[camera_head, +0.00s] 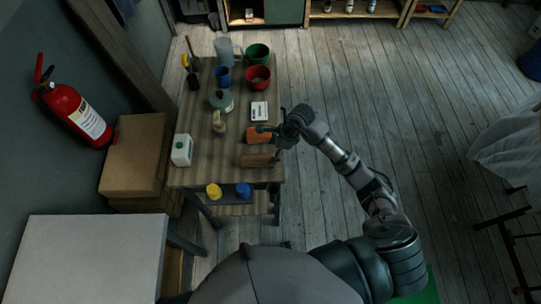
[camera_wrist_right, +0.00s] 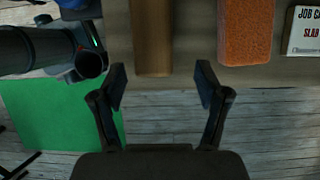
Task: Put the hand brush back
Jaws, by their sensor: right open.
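A brown wooden piece (camera_head: 258,160) lies at the right edge of the wooden table (camera_head: 205,150). It may be the hand brush, but no bristles show and I cannot be sure. It also shows in the right wrist view (camera_wrist_right: 152,40). A small tan object (camera_head: 219,122) lies further left on the table; its kind is unclear. My right gripper (camera_head: 270,142) is open and empty at the table's right edge. In the right wrist view my right gripper (camera_wrist_right: 160,86) has its fingers spread, with the brown piece ahead between them, apart from both. My left gripper is not in view.
An orange block (camera_head: 259,135) and a white card (camera_head: 259,110) lie beside the brown piece. Red (camera_head: 258,78) and green (camera_head: 258,53) buckets, a lidded pot (camera_head: 221,100) and a white container (camera_head: 182,150) stand on the table.

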